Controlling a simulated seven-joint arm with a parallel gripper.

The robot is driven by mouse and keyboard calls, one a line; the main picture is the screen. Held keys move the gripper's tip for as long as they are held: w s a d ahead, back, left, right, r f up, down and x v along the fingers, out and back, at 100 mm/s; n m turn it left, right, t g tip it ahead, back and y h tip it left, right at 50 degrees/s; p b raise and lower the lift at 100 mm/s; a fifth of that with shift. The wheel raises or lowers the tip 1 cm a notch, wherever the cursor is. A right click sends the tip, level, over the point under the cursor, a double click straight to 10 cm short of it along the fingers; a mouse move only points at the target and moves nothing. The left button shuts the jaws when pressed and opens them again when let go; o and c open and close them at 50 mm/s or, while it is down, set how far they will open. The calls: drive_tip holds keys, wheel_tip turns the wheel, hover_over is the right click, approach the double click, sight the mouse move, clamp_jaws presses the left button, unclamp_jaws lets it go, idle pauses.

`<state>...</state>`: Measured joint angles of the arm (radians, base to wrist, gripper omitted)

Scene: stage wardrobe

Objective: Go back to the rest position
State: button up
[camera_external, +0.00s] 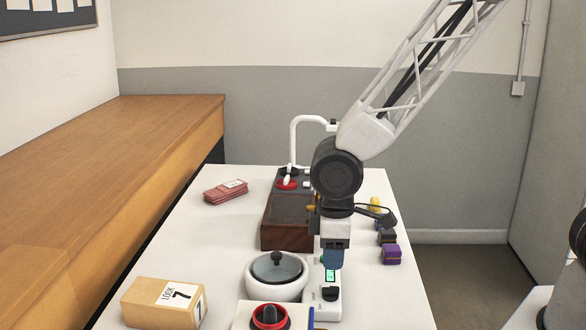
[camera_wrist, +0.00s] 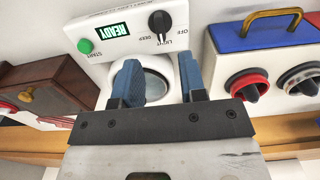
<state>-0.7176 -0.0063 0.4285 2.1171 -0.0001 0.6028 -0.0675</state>
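My gripper (camera_external: 332,258) points down over a white device with a green display (camera_external: 330,276) and a black knob. In the wrist view the two blue fingers of my gripper (camera_wrist: 160,80) stand apart, with no object clamped between them. Behind them shows a white round part of the device, partly hidden by the fingers. The device's panel (camera_wrist: 130,42) carries a lit "READY" display, a green START button and a black knob marked LIGHT, DEEP and OFF. In the external view my arm reaches down from the upper right.
A white pot with a grey lid (camera_external: 277,268) stands close left of my gripper. A dark wooden box (camera_external: 287,237) is behind it. Small colored blocks (camera_external: 391,254) lie to the right. A "LOOK 7" carton (camera_external: 163,303) and folded pink cloths (camera_external: 225,191) are on the left.

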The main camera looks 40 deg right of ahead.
drive_tip(key=shift+r, duration=0.15)
idle(0.4)
drive_tip(key=d+r+m+t, duration=0.1)
drive_tip(key=d+r+m, duration=0.1)
drive_tip(key=d+r, duration=0.75)
drive_tip(key=d+r+m, duration=0.2)
drive_tip(key=d+r, duration=0.5)
drive_tip(key=d, duration=0.5)
drive_tip(key=s+d+r+m, duration=0.2)
drive_tip(key=s+d+r, duration=0.2)
drive_tip(key=s+d, duration=0.3)
drive_tip(key=s+d+r+m+t, duration=0.1)
drive_tip(key=s+d+r+m, duration=0.2)
drive_tip(key=s+d, duration=0.3)
drive_tip(key=d+r, duration=0.1)
drive_tip(key=d, duration=0.2)
drive_tip(key=shift+s+d+r+t, duration=0.25)
drive_tip(key=shift+s+d+t, duration=0.05)
drive_tip(key=shift+s+d, duration=0.1)
